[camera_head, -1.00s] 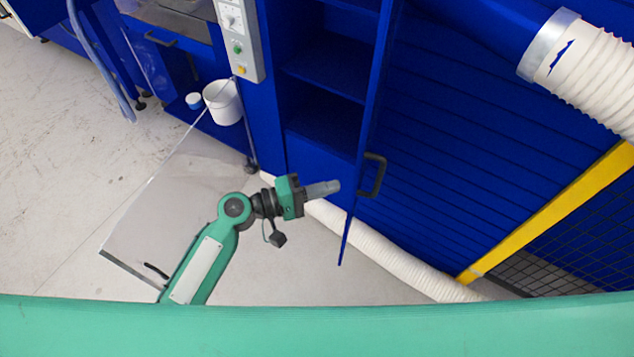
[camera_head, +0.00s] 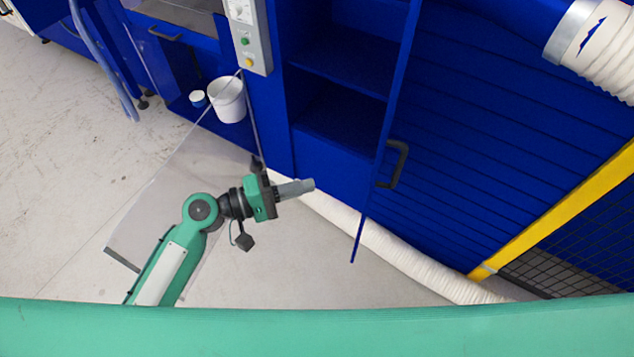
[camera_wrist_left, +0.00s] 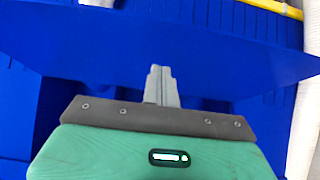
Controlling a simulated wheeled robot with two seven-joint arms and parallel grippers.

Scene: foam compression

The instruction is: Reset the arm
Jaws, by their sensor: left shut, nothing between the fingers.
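My left gripper (camera_head: 309,185) is on my green arm, which comes in from the lower left in the head view. Its grey fingers are shut with nothing between them and point right, toward the open blue cabinet. The fingertips appear apart from the blue door (camera_head: 383,150) and its black handle (camera_head: 393,164). In the left wrist view the shut fingers (camera_wrist_left: 160,72) show against a blue panel (camera_wrist_left: 200,35). My right gripper is in neither view.
A white bucket (camera_head: 227,99) and a small blue-and-white container (camera_head: 198,98) stand inside the blue frame. A clear panel (camera_head: 165,190) stands open behind my arm. A white hose (camera_head: 400,255) runs along the floor. Open floor (camera_head: 60,150) lies at the left.

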